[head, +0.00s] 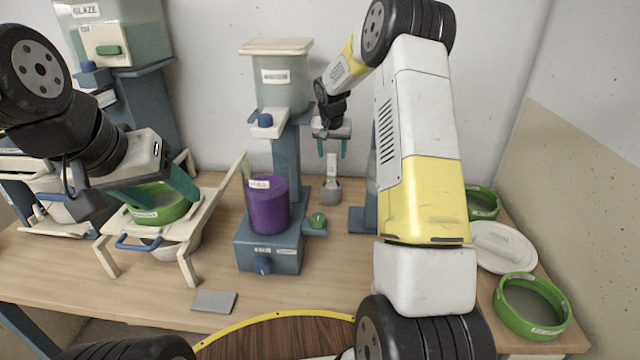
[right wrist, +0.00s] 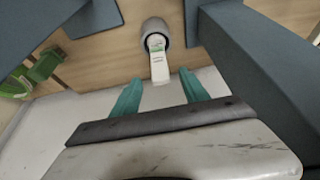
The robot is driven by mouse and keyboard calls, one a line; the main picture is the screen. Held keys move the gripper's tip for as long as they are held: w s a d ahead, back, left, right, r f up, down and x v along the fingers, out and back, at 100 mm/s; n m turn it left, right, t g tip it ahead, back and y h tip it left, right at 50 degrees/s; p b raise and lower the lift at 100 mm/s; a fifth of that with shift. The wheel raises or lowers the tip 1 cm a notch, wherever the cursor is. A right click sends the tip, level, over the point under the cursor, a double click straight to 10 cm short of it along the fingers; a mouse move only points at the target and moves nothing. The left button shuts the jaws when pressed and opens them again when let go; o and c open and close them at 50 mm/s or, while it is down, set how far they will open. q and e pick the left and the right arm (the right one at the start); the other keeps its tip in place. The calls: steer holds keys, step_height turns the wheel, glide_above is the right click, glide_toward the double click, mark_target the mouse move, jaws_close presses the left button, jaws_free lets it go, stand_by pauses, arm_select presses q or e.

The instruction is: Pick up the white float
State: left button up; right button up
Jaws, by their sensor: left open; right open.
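The white float (head: 331,168) is a slim white piece with a small label, standing upright in a small grey cup (head: 331,190) at the back of the table. In the right wrist view the white float (right wrist: 158,62) leans out of the cup's mouth toward my fingers. My right gripper (head: 332,149) is open, pointing down just above the float, with a teal finger to each side. The right wrist view shows my right gripper (right wrist: 161,80) open and empty, the float's top between the fingertips. My left gripper (head: 164,200) is open over a green-rimmed sieve (head: 158,208).
A purple bucket (head: 269,208) stands on a blue dispenser base left of the cup. Blue posts flank the cup closely. Green rings (head: 533,306) and a white lid (head: 502,247) lie at right. A grey plate (head: 214,301) lies in front; the table around it is clear.

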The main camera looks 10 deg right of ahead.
mark_target(332, 156)
steer(key=x, duration=0.5)
steer(key=shift+w, duration=0.1)
jaws_close()
stand_by(1.2)
